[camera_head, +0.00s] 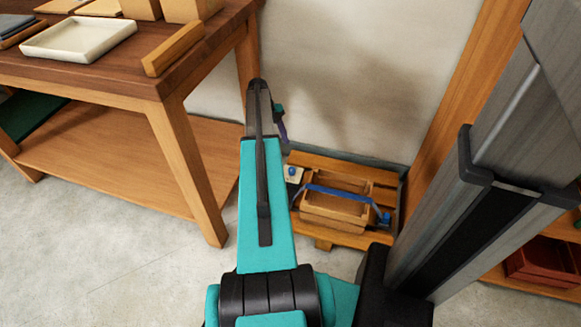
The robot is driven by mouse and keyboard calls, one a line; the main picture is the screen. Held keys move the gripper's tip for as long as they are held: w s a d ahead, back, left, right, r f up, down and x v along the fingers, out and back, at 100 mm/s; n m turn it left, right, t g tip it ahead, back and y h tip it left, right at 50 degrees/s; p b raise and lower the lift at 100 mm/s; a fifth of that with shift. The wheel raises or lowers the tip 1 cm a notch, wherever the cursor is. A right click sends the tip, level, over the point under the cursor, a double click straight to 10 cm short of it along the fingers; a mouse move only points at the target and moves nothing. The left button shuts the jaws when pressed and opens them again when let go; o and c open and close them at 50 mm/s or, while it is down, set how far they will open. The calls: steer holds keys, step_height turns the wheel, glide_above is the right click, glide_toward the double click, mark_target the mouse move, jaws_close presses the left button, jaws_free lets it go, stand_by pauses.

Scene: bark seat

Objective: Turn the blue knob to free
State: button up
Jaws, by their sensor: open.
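A low wooden pallet (352,233) lies on the floor by the wall, with a wooden crate (338,206) on it. A blue strap (340,191) runs across the crate. A blue knob (386,217) is at the strap's right end. A second small blue round piece (293,170) sits on a pale plate at the pallet's left end. Which way the knob is set is too small to tell. My gripper (285,147) is small and partly hidden behind my teal arm, above the pallet's left end, apart from the right-hand knob. It is open; nothing shows in it.
A wooden workbench (95,72) with a lower shelf stands at left, holding a white tray (80,39) and wooden blocks. A wooden post (470,75) rises at right. A red bin (545,262) sits on a shelf at lower right. Floor (140,262) at lower left is clear.

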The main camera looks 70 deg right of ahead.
mark_target(291, 168)
steer(key=b+x, duration=0.4)
steer(key=x, duration=0.9)
steer(key=shift+c, duration=0.4)
steer(key=c, duration=1)
steer(key=shift+o, duration=0.2)
